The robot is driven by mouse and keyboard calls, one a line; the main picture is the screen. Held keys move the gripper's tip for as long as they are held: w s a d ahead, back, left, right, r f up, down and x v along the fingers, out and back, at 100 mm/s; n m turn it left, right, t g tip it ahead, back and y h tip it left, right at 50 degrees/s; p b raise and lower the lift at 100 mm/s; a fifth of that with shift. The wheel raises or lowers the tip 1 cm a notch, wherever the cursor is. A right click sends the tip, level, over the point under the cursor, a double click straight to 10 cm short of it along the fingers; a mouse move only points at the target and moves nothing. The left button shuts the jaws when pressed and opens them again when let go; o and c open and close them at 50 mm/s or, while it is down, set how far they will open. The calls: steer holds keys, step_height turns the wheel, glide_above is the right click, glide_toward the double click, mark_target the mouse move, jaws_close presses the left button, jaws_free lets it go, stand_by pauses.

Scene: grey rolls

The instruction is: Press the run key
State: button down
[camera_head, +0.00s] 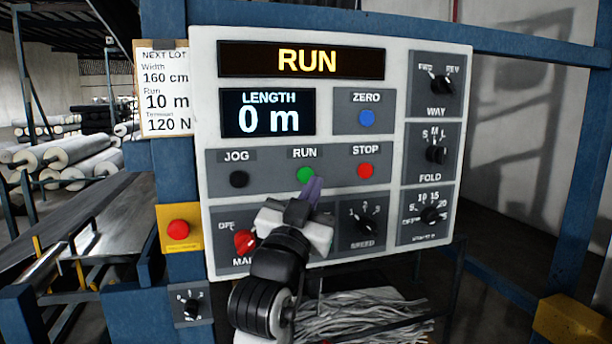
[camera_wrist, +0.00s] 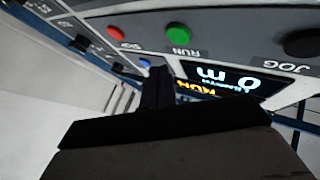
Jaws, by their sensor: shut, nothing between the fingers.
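The green RUN key (camera_head: 305,175) sits on the grey panel between the black JOG key (camera_head: 239,179) and the red STOP key (camera_head: 366,171). The top display (camera_head: 301,62) reads RUN and the length display (camera_head: 268,113) reads 0 m. My gripper (camera_head: 315,184) is shut and empty, its tip just below and right of the green key. In the wrist view the green key (camera_wrist: 179,34) shows uncovered beyond the dark fingers (camera_wrist: 158,75). The fingertips look apart from the key, but the exact gap is hard to tell.
A blue ZERO key (camera_head: 366,118) is above STOP. Knobs for WAY (camera_head: 442,84), FOLD (camera_head: 436,154) and SPEED (camera_head: 366,222) are on the panel. A red knob (camera_head: 245,241) is left of my wrist. A red button on a yellow box (camera_head: 178,229) and a lot card (camera_head: 166,90) are left.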

steer(key=shift+s+d, duration=0.2)
steer(key=shift+s, duration=0.35)
steer(key=shift+s+d, duration=0.15)
steer(key=shift+s, duration=0.4)
